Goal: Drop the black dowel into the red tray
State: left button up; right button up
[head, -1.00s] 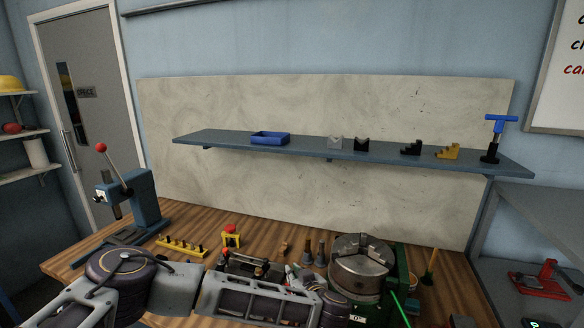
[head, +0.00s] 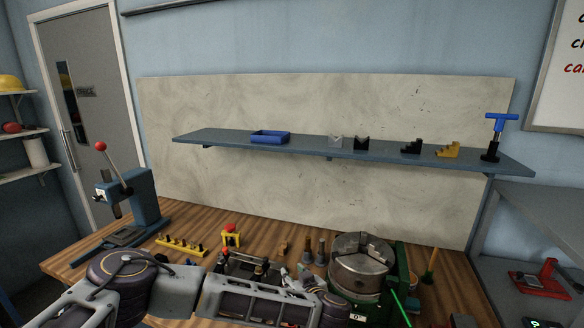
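My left arm comes in from the left and crosses the front of the bench. My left gripper (head: 293,278) seems to be mostly hidden behind my own forearm, with only small grey parts showing near the chuck. I cannot tell whether its fingers are open or shut, or whether they hold anything. I cannot make out the black dowel for certain among the small dark parts on the bench. No red tray can be picked out; my arm hides part of the bench front. My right gripper is not in view.
A grey chuck (head: 360,267) on a green base stands right of my forearm. A blue press (head: 146,200) stands at the left, near a yellow rack (head: 181,247) and a yellow-red stand (head: 231,237). A blue tray (head: 270,137) sits on the wall shelf (head: 220,139).

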pick_arm(q)
jog(key=v, duration=1.2)
dwell(0.9)
